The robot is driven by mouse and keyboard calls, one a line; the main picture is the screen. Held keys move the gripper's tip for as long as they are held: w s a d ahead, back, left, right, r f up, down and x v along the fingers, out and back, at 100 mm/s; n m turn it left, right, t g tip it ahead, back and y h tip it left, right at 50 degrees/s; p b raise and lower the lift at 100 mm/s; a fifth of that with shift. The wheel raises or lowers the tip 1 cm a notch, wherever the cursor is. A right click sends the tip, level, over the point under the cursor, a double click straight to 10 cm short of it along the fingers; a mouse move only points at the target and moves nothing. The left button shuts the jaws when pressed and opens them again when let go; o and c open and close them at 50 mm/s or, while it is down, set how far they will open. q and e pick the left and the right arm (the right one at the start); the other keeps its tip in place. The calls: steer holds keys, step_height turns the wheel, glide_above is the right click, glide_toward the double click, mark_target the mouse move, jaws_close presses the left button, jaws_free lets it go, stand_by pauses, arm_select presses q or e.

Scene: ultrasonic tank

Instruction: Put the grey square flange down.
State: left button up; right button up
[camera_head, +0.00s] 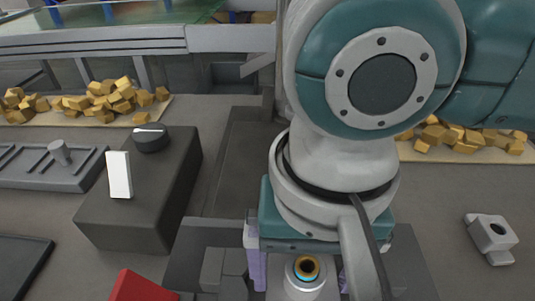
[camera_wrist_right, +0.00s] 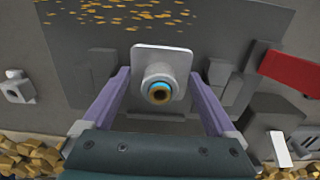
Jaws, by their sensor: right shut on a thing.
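The grey square flange (camera_wrist_right: 176,58) is a light square plate with a round hub, a blue ring and a brass-coloured ring around a dark hole. In the head view the hub of the flange (camera_head: 305,286) shows at the bottom edge, below my right wrist, and my right gripper (camera_head: 300,280) is partly cut off. Whether the flange touches the surface beneath is not clear. My left gripper is not in view.
A dark box (camera_head: 165,190) carrying a white block (camera_head: 119,175) and a black knob (camera_head: 150,139) stands left. A red object (camera_head: 140,287) is near the bottom. A slotted grey tray (camera_head: 50,178) lies far left. Another grey holed part (camera_head: 492,236) lies right, with bare table around it.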

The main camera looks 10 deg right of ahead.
steer(key=o, duration=1.3)
steer(key=shift+f, duration=0.1)
steer(key=shift+c, duration=0.2)
step_height(320, 180, up, 12)
steer(key=p, duration=0.2)
steer(key=shift+a+p, duration=0.1)
steer(key=shift+p, duration=0.25)
steer(key=s+a+f+n+t+y, duration=0.1)
steer(key=s+a+f+n+y, duration=0.15)
steer(key=a+y, duration=0.2)
steer(key=d+f+t, duration=0.1)
steer(key=d, duration=0.1)
steer(key=s+d+f+n+h, duration=0.1)
steer(key=d, duration=0.1)
steer(key=d+f+t, duration=0.1)
steer(key=d+f, duration=0.1)
steer(key=shift+s+d+n+t, duration=0.15)
steer(key=shift+d+n+t, duration=0.15)
steer(key=shift+d+n, duration=0.1)
steer(key=s+d+h, duration=0.1)
steer(key=d, duration=0.1)
steer(key=s+d+f+h, duration=0.1)
steer(key=d, duration=0.2)
steer(key=s+d+f+n+h, duration=0.1)
steer(key=s+d, duration=0.1)
steer(key=d, duration=0.1)
steer(key=shift+s+d+f, duration=0.1)
steer(key=shift+d+f, duration=0.1)
steer(key=shift+d, duration=0.05)
